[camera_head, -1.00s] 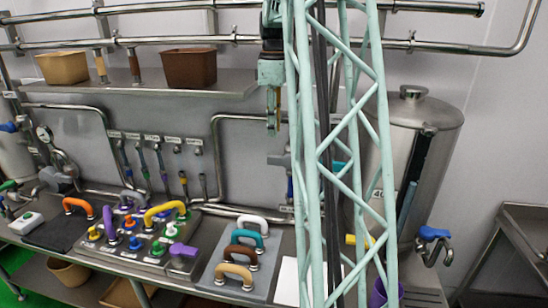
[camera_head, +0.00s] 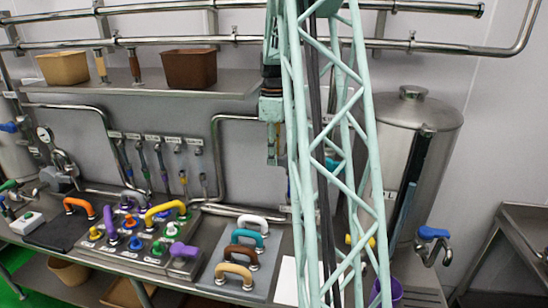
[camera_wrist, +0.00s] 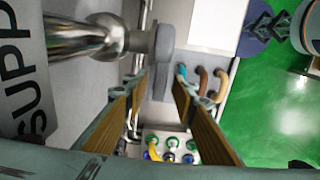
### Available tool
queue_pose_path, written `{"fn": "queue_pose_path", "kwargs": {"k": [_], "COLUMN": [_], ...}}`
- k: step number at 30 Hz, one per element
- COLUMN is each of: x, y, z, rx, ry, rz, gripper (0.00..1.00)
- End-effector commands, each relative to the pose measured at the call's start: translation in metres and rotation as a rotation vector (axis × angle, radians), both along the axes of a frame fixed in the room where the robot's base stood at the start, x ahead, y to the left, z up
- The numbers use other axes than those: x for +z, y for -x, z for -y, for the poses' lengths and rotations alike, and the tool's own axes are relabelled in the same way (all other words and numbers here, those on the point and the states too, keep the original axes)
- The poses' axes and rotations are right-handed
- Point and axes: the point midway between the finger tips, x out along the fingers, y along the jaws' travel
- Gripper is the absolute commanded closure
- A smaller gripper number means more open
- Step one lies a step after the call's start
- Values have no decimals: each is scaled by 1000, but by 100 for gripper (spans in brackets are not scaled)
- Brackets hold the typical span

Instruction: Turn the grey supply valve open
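The grey supply valve handle (camera_wrist: 164,55) shows in the wrist view as a rounded grey bar at the end of a shiny metal pipe (camera_wrist: 85,38). A grey label reading "SUPP" (camera_wrist: 22,75) is to its left. My gripper (camera_wrist: 160,88) is open; the lower end of the grey handle appears between its two fingers. I cannot tell whether either finger touches it. In the head view my gripper (camera_head: 273,158) points down in front of the wall, left of the steel tank, and mostly hides the valve behind it.
A panel with coloured knobs and handles (camera_head: 125,262) and a grey board with white, teal and brown handles (camera_head: 207,280) lie on the bench below. The steel tank (camera_head: 415,110) stands at right. A shelf (camera_head: 215,92) with two bins is at upper left.

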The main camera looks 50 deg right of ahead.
Motion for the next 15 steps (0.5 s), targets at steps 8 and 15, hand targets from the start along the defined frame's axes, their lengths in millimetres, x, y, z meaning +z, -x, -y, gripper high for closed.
{"fn": "queue_pose_path", "kwargs": {"k": [8,15], "x": [-6,-6], "y": [0,0], "z": [0,0], "rx": [0,0], "ry": [-1,-1], "rz": [0,0], "gripper": [75,80]}}
